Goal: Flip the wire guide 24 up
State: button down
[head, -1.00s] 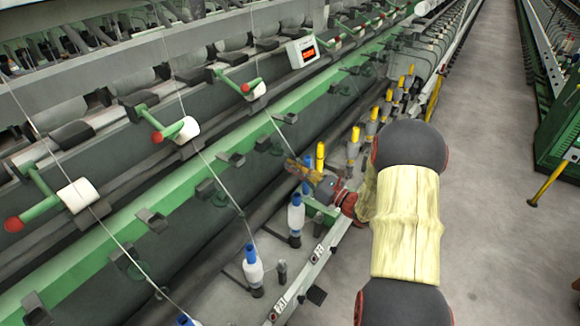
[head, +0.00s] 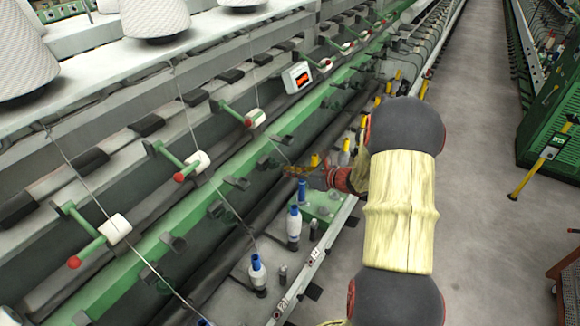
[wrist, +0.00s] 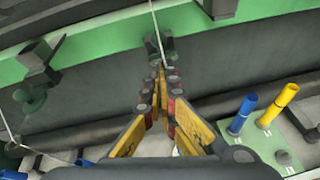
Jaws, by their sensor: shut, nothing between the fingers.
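My gripper (head: 284,169) is at the green rail (head: 205,222), above the blue-topped bobbins. Its yellow fingers (wrist: 156,92) are closed together with nothing between them. In the wrist view, a dark wire guide (wrist: 160,46) on the rail lies just beyond the fingertips, with a thread running up from it. The fingertips cover its lower part, so I cannot tell whether it is up or down, or whether they touch it. A neighbouring guide (wrist: 38,62) at left has its loop hanging below the rail. Small number plates (head: 315,254) line the lower rail; the digits are hard to read.
White bobbins with blue tops (head: 294,228) stand below the rail. A blue tube (wrist: 242,114) and a yellow tube (wrist: 277,106) stand right of the fingers. Green levers with white rollers (head: 114,229) are above.

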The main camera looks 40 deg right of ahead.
aim_at(277, 166)
jog(key=r+g+p, duration=0.1)
jog(key=p, duration=0.1)
jog(key=r+p, duration=0.1)
jog(key=p, duration=0.1)
jog(key=w+r+g+h+p, duration=0.1)
jog(key=p, duration=0.1)
jog(key=shift+w+a+r+g, duration=0.1)
jog(key=shift+a+r+g, duration=0.1)
jog(key=shift+a+g, duration=0.1)
jog(key=shift+w+a+r+g+h+p, duration=0.2)
jog(key=shift+w+r+g+p, duration=0.25)
jog(key=shift+p, duration=0.95)
jog(key=shift+w+a+r+g+h+p, duration=0.1)
jog(key=shift+w+r+g+h+p, duration=0.25)
jog(key=shift+p, duration=1.05)
jog(key=shift+w, duration=0.15)
jog(key=shift+f, duration=0.15)
